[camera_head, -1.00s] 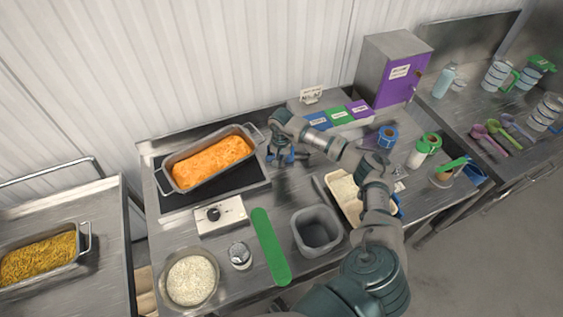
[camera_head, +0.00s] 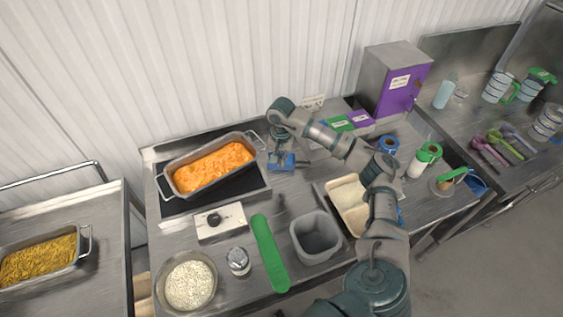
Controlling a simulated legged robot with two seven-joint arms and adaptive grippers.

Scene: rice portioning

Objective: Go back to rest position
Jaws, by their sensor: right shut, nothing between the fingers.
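My right gripper (camera_head: 281,160) hangs from my right arm over the back middle of the steel table (camera_head: 200,243), just right of the tray of orange food (camera_head: 208,165). It is shut, with nothing held, and a blue item lies at its fingertips. I cannot tell whether they touch. My left gripper is not in view.
A scale (camera_head: 220,221) sits before the orange tray. A purple-doored cabinet (camera_head: 401,92) stands at the back right.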

